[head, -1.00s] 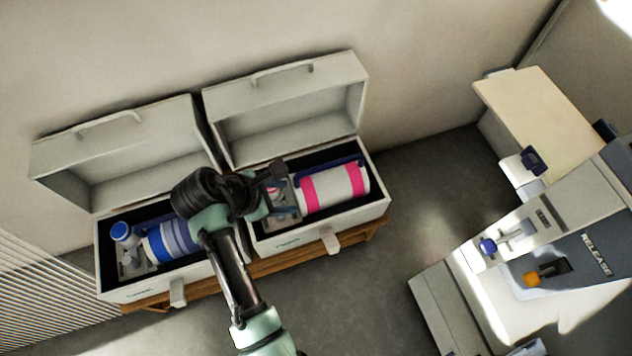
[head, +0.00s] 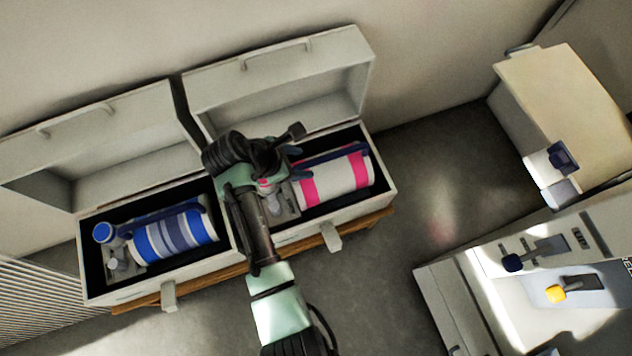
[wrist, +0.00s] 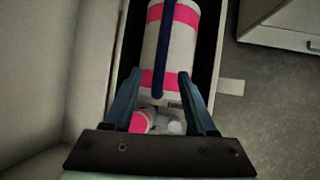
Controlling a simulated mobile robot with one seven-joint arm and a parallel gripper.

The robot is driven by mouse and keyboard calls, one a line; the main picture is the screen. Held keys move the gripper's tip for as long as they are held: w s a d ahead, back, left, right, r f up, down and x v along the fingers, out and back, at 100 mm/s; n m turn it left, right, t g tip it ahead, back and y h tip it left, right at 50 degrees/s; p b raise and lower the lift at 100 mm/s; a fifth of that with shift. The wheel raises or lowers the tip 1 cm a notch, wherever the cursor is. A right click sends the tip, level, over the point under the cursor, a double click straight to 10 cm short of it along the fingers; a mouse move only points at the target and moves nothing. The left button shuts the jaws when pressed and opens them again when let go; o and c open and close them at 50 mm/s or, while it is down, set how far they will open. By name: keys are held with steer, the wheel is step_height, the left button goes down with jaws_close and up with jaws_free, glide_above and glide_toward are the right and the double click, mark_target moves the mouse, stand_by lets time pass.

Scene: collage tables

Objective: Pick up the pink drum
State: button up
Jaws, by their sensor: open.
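The pink drum (head: 334,179) is a white cylinder with pink bands and a dark blue bar along its top. It lies on its side in the right open case (head: 391,200). In the wrist view the drum (wrist: 174,45) lies ahead of my gripper (wrist: 164,100), its near end close to the fingertips. My gripper is open, one finger toward each side of the drum's near end, with nothing held. A pink-topped part (wrist: 142,122) and small white fittings show between the fingers. In the head view my arm hides the left end of the right case.
A left open case (head: 90,285) holds a blue-striped drum (head: 175,236). Both cases stand on a wooden bench (head: 190,290), raised lids (head: 280,85) behind. A machine with levers (head: 530,300) stands at right. Bare floor (head: 430,180) lies between.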

mark_target(307, 164)
steer(key=b+x, duration=0.2)
steer(key=x, duration=0.2)
steer(key=shift+a+f+b, duration=0.1)
steer(key=shift+f+b, duration=0.2)
steer(key=shift+b, duration=0.1)
steer(key=shift+w+f, duration=0.15)
steer(key=shift+f, duration=0.15)
steer(key=shift+r, duration=0.1)
steer(key=shift+c, duration=0.4)
jaws_close()
